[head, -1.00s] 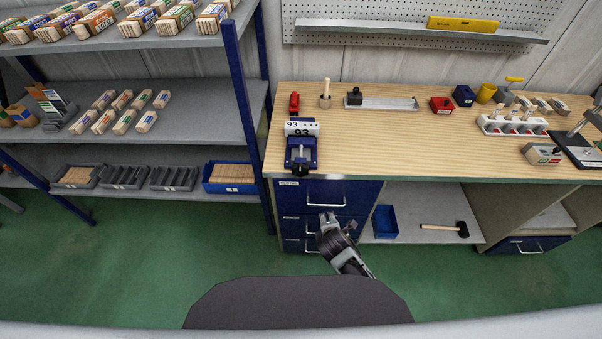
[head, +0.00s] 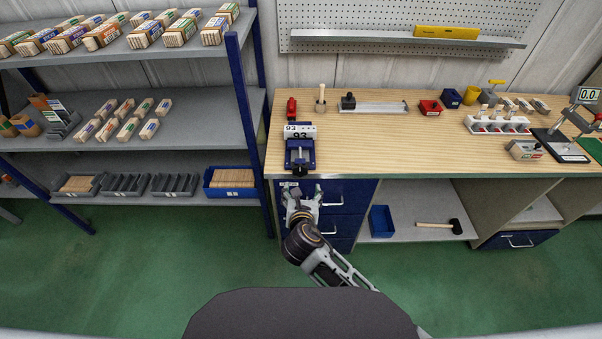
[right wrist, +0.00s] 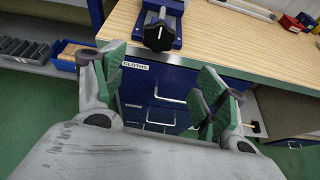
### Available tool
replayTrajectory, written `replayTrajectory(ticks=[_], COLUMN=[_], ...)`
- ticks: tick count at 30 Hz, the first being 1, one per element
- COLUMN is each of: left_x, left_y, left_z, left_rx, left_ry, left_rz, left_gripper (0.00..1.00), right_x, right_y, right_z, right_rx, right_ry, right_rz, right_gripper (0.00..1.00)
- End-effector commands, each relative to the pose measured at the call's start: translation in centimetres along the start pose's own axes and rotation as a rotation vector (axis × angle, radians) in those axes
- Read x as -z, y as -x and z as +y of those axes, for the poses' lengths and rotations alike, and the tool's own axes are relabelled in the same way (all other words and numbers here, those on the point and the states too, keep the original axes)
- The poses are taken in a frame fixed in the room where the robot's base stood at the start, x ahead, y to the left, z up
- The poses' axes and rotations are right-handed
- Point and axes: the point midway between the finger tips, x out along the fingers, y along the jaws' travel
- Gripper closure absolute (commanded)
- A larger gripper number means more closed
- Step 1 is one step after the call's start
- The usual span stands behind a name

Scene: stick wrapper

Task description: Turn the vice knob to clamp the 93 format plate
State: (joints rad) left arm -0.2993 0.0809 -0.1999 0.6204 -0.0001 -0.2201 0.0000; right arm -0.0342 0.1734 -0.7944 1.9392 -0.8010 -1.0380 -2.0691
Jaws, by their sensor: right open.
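The blue vice (head: 300,155) sits at the front left edge of the wooden workbench (head: 400,145). A white plate marked 93 (head: 300,130) stands at its back end. In the right wrist view the vice (right wrist: 176,8) is at the top, with its black round knob (right wrist: 159,36) facing me; a white line marks the knob. My right gripper (head: 297,192) is below and in front of the vice, apart from it. Its green-padded fingers (right wrist: 166,92) are wide apart with nothing between them. My left gripper is not in view.
Blue drawers (head: 342,195) with metal handles are just beyond my right gripper, under the bench edge. A shelf rack (head: 180,130) with boxes stands to the left. A red object (head: 291,107) and a brush holder (head: 320,105) stand behind the vice.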

Motion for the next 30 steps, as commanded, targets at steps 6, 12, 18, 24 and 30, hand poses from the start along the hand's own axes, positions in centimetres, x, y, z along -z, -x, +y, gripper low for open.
replayTrajectory(ticks=[6, 12, 18, 24, 30], left_x=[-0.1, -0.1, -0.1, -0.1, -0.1], left_y=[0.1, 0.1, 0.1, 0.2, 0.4], left_z=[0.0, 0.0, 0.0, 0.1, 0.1], left_rx=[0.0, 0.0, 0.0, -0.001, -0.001], left_ry=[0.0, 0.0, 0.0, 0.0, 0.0], left_rz=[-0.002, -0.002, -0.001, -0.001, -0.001], left_gripper=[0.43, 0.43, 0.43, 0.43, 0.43], right_x=[-1.2, -1.2, -1.2, -1.2, -1.3], right_y=[0.6, 0.6, 0.4, -0.3, -2.0], right_z=[0.7, 0.7, 0.7, 0.8, 0.7], right_rx=[-0.008, -0.008, -0.008, -0.008, -0.007], right_ry=[0.081, 0.082, 0.081, 0.081, 0.081], right_rz=[-0.033, -0.033, -0.032, -0.033, -0.033], right_gripper=[0.28, 0.28, 0.28, 0.28, 0.28])
